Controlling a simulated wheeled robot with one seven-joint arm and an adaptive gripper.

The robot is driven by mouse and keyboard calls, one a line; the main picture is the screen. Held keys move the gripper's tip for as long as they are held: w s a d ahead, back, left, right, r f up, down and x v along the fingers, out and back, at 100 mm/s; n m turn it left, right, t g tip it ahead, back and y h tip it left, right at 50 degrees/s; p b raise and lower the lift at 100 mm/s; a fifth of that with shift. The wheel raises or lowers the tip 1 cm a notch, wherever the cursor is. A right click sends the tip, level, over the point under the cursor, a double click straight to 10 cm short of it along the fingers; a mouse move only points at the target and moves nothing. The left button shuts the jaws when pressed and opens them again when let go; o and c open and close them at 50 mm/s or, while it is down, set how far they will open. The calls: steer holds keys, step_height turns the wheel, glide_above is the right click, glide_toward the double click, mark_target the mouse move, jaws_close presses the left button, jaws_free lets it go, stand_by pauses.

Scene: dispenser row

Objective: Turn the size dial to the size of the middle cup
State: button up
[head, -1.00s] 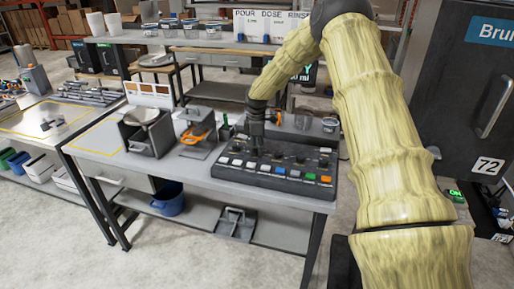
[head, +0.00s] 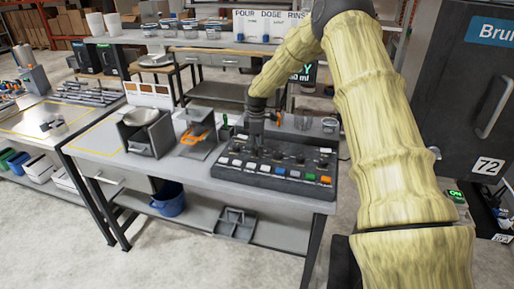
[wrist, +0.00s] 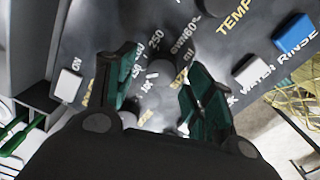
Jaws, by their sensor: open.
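The dark control panel (head: 275,167) lies on the front bench, with dials behind a row of coloured buttons. My gripper (head: 257,143) points down over its left-back part. In the wrist view my gripper (wrist: 158,98) is open, one dark green finger on each side of a small dial (wrist: 160,74) marked with numbers such as 250. Whether the fingers touch it, and its exact setting, I cannot tell.
A dial beside the word TEMP (wrist: 204,32) sits close to the right finger. A white button (wrist: 69,85) and a blue button (wrist: 294,34) lie to the sides. A stand with an orange part (head: 195,135) and a grey holder (head: 148,135) are left of the panel.

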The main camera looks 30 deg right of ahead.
mark_target(257, 149)
step_height(257, 149, up, 11)
stand_by(0.4)
steer(key=shift+s, duration=0.1)
stand_by(0.3)
